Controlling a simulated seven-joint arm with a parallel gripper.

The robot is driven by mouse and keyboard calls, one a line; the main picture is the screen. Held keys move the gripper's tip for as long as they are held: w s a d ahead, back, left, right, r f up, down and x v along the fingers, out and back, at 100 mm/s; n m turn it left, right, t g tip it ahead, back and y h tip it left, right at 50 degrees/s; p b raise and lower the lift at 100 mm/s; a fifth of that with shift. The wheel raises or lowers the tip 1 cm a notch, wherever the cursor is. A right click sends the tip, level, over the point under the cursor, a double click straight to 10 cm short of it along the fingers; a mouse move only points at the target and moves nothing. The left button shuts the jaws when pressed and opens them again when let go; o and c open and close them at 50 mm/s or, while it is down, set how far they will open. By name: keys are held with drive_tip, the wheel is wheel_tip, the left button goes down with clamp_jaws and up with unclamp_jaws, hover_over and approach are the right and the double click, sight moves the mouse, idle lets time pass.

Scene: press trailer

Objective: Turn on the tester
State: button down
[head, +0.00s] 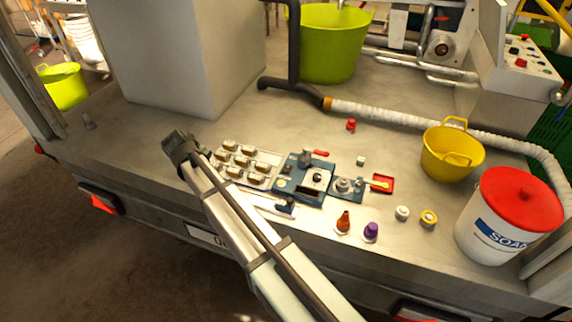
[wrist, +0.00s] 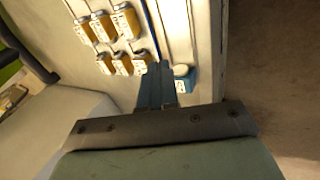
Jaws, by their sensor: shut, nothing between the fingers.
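In the wrist view, a small blue box (wrist: 184,86) with a pale round knob on top sits near the edge of the trailer bed. No label shows it to be the tester. My gripper (wrist: 156,68) is shut and empty just left of the box; I cannot tell whether they touch. The head view shows a larger blue unit (head: 287,187) with dials and a black slot, right of my arm. My gripper's fingertips are not clear there.
Several tan blocks (head: 247,161) stand in rows left of the blue unit. A soap bucket (head: 505,225) and yellow bucket (head: 465,165) stand right.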

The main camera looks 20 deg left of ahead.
drive_tip(key=w+d+r+g+h, duration=0.1)
drive_tip(key=w+d+r+g, duration=0.2)
drive_tip(key=w+d, duration=0.65)
wheel_tip(320, 180, up, 5)
drive_tip(key=g, duration=0.3)
hover_over(286, 171)
drive_tip(key=w+a, duration=0.1)
drive_tip(key=w, duration=0.1)
drive_tip(key=shift+w+d+r+n+g, duration=0.15)
drive_tip(key=shift+d+n+g, duration=0.15)
drive_tip(key=shift+d+n, duration=0.2)
drive_tip(key=f, duration=0.4)
drive_tip(key=s+f, duration=0.1)
drive_tip(key=f, duration=0.4)
drive_tip(key=s+f, duration=0.1)
drive_tip(key=f, duration=0.4)
drive_tip(key=shift+a, duration=0.1)
